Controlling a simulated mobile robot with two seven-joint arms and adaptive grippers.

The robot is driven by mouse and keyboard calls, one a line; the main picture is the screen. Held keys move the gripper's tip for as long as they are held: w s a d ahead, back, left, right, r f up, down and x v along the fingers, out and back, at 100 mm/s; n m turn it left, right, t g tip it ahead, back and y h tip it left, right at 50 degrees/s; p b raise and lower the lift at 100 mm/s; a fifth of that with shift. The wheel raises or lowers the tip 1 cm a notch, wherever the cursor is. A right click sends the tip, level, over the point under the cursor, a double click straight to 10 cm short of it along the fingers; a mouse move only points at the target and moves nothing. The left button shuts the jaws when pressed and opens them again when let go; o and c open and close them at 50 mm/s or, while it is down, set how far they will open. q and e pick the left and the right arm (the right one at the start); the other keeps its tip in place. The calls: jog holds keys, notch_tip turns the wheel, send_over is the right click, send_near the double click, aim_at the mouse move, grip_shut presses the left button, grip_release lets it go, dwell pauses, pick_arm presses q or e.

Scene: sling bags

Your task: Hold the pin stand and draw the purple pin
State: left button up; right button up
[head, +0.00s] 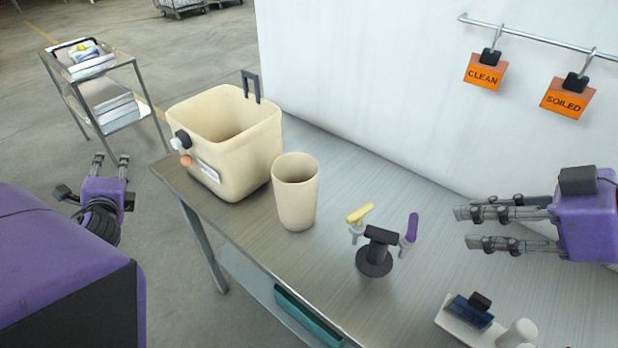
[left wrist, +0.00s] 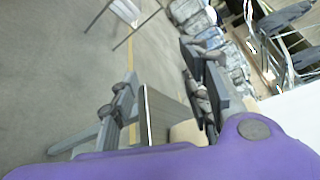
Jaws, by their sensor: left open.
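The black pin stand (head: 374,262) stands upright on the metal table, with a round base and a short crossbar on top. The purple pin (head: 412,226) is at the stand's right side and the yellow pin (head: 360,213) at its left; both have pale lower parts. My right gripper (head: 467,228) is open and empty, to the right of the purple pin and apart from it, fingers pointing left. My left gripper (head: 110,159) is open and empty, off the table's left end, far from the stand; its spread fingers also show in the left wrist view (left wrist: 163,70).
A cream bin (head: 225,145) and a beige cup (head: 296,195) stand on the table (head: 340,190) left of the stand. A white tray with a blue item (head: 470,315) is at the front right. A wall with orange CLEAN and SOILED tags (head: 485,73) rises behind.

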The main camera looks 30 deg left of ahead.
pick_arm(q)
jog(key=w+a+r+y, duration=0.2)
jog(key=a+r, duration=0.2)
jog(key=r, duration=0.6)
jog(key=w+d+r+t+h, duration=0.1)
jog(key=w+d+r, duration=0.1)
jog(key=w+r, duration=0.5)
jog(key=w+d+f+m+t+h, duration=0.1)
jog(key=w+d+h, duration=0.5)
jog(key=w+d, duration=0.6)
jog(key=w+d+f+t+h, duration=0.15)
jog(key=w+d+h, duration=0.35)
jog(key=w+d, duration=0.75)
jog(key=s+d+m+g+h, duration=0.1)
jog(key=s+d+h, duration=0.15)
jog(key=d, duration=1.15)
jog(key=m+g+h, duration=0.2)
jog(key=g+h, duration=0.3)
jog(key=g, duration=0.7)
send_near(371, 229)
jog(key=shift+y, duration=0.25)
jog(key=x, duration=0.9)
jog(key=shift+d+f, duration=0.15)
jog(key=shift+d, duration=0.1)
